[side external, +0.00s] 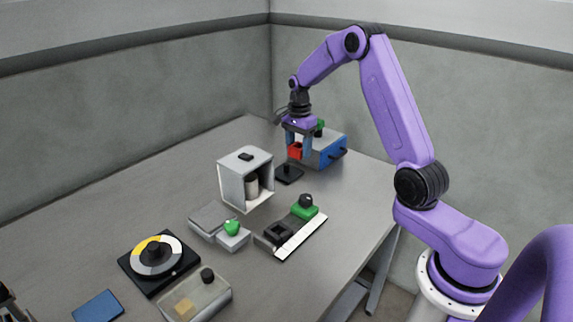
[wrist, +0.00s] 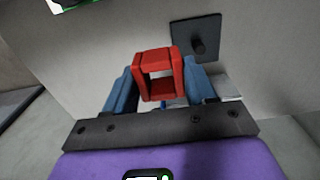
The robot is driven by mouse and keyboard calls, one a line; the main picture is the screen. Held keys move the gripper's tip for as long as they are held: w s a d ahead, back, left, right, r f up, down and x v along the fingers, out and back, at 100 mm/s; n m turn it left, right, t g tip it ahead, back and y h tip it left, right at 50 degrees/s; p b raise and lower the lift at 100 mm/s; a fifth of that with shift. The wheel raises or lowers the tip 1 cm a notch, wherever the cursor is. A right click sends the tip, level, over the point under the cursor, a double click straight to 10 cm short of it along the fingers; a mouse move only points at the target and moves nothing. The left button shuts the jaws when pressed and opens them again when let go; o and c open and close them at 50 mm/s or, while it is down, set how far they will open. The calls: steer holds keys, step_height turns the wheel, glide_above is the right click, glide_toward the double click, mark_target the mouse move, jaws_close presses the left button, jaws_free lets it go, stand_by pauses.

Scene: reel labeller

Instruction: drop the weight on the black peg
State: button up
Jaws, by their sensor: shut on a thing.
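The weight is a red block with a square opening through it (wrist: 158,76), also visible in the side view (side external: 295,151). My gripper (side external: 298,150) is shut on it, with a blue finger on each side in the wrist view (wrist: 160,82), and holds it above the table. The black peg stands upright on a square black base (side external: 289,174), below and slightly left of the weight in the side view. In the wrist view the peg (wrist: 198,45) is up and right of the weight, apart from it. The peg looks bare.
A blue-fronted box with a black handle (side external: 329,154) stands just right of my gripper. An open-fronted grey cabinet (side external: 233,186) holding a cylinder stands left of the peg. A green-and-black fixture (side external: 306,212), a grey box (side external: 211,217) and a dial (side external: 130,277) are nearer.

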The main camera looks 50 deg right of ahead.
mark_target(287, 165)
steer(key=w+f, duration=0.2)
steer(key=w+d+f, duration=0.1)
steer(key=w+f, duration=0.1)
steer(key=w+d+f, duration=0.1)
steer(key=w+f, duration=0.1)
steer(key=shift+w+d+f, duration=0.1)
steer(key=shift+w+f, duration=0.15)
steer(key=shift+f, duration=0.05)
steer(key=shift+w+f, duration=0.1)
steer(key=shift+f, duration=1.5)
steer(key=shift+f, duration=0.15)
steer(key=o, duration=1.4)
